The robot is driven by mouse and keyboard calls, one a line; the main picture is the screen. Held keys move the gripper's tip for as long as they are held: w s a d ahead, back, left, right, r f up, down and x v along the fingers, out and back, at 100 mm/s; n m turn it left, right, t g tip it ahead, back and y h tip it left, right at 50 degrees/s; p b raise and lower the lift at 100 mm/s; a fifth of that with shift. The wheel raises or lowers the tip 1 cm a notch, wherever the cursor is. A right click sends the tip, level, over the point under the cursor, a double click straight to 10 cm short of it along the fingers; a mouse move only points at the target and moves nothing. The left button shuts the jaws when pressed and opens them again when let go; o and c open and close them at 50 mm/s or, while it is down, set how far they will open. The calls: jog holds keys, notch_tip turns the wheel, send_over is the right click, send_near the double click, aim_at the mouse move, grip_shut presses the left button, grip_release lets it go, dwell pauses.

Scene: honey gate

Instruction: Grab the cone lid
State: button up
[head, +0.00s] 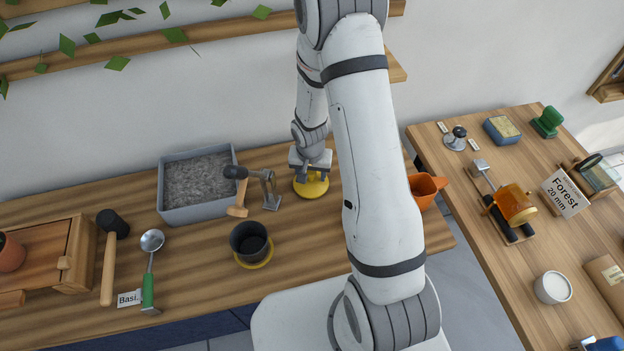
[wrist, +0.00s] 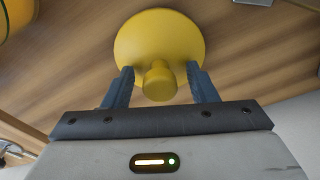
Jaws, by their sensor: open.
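The cone lid (head: 311,190) is yellow, with a wide round base and a narrow knob. It stands on the wooden table below my gripper (head: 315,174) in the head view, partly hidden by it. In the wrist view the yellow lid (wrist: 160,40) shows its round disc and its knob. My gripper (wrist: 159,84) is open, with one dark finger on each side of the knob. A small gap shows between the knob and each finger.
A metal stand (head: 270,190) with a small hammer (head: 238,190) is just left of the lid. A grey tray (head: 192,212) and a black pot (head: 249,241) are farther left. An orange pot (head: 424,190) stands to the right, behind my arm.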

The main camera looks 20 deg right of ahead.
jog(key=shift+f, duration=0.35)
jog(key=c, duration=1.1)
